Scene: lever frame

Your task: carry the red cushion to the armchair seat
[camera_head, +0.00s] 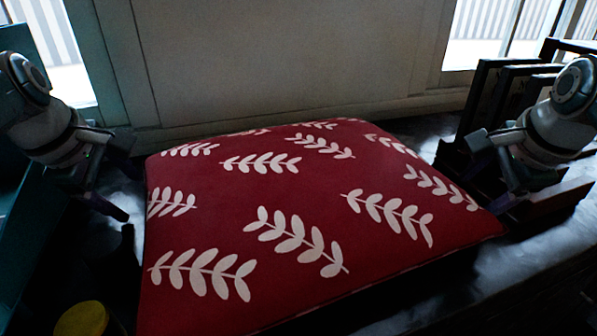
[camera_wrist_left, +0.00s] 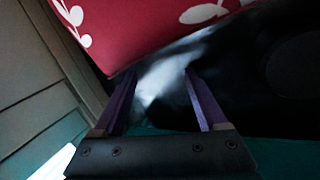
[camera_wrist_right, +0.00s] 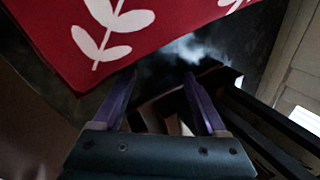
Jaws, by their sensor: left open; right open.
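The red cushion (camera_head: 300,215) with white leaf sprigs lies flat across the middle of the head view, on a dark shiny surface. My left gripper (camera_head: 125,190) is beside the cushion's left edge. In the left wrist view its two fingers (camera_wrist_left: 160,78) are apart with nothing between them, and the cushion (camera_wrist_left: 150,25) lies just beyond the tips. My right gripper (camera_head: 500,190) is beside the cushion's right corner. In the right wrist view its fingers (camera_wrist_right: 160,78) are open and empty, with the cushion (camera_wrist_right: 110,45) just past them. I cannot make out an armchair.
A pale panelled wall (camera_head: 290,60) stands close behind the cushion, with bright windows on both sides. Dark slatted frames (camera_head: 500,95) stand at the right, near my right gripper. A yellow round object (camera_head: 82,320) is at the lower left. A teal surface (camera_head: 35,230) runs along the left.

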